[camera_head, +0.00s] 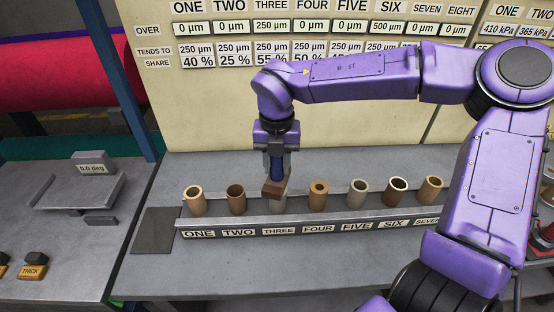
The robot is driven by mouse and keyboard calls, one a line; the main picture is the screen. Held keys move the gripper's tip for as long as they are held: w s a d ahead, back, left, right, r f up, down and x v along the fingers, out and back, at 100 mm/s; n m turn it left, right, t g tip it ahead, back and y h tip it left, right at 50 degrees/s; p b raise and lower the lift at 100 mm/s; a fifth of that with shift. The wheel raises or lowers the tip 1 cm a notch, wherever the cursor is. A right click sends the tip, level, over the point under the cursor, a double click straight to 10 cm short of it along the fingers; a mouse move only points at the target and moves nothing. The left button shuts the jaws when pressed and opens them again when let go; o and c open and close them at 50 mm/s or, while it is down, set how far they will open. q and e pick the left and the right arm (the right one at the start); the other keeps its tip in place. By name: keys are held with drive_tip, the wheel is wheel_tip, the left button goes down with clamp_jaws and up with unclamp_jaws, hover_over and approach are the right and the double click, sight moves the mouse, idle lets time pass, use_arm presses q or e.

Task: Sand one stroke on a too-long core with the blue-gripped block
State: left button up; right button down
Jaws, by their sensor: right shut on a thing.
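My right gripper (277,147) is shut on the blue grip of the sanding block (274,188) and points straight down. The brown block is at the top of the core (281,203) at station THREE, and I cannot tell whether it touches. That core is mostly hidden by the block. Other cores stand upright in the rack (330,222): a tan one (197,208) at ONE, a brown one (237,206) at TWO, an orange-tan one (318,202) at FOUR, a grey one (357,199) at FIVE, and more to the right. My left gripper is out of view.
The board (220,100) behind reads OVER 250 µm under THREE, 500 µm under SIX, and 0 µm at the other readable stations. A dark mat (156,230) lies left of the rack. A fixture reading 5.0 deg (92,168) stands farther left. The bench front is clear.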

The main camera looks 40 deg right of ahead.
drive_tip(key=shift+s+r, duration=0.2)
drive_tip(key=shift+s, duration=0.05)
drive_tip(key=shift+w+f, duration=0.1)
drive_tip(key=shift+f, duration=0.35)
drive_tip(key=shift+s+a+b, duration=0.3)
drive_tip(key=shift+s, duration=0.2)
drive_tip(key=shift+s+a+b, duration=0.25)
drive_tip(key=shift+s+a, duration=0.05)
drive_tip(key=shift+s, duration=0.2)
wheel_tip(320, 180, up, 3)
drive_tip(key=p, duration=0.3)
drive_tip(key=shift+r, duration=0.1)
drive_tip(key=shift+w, duration=0.1)
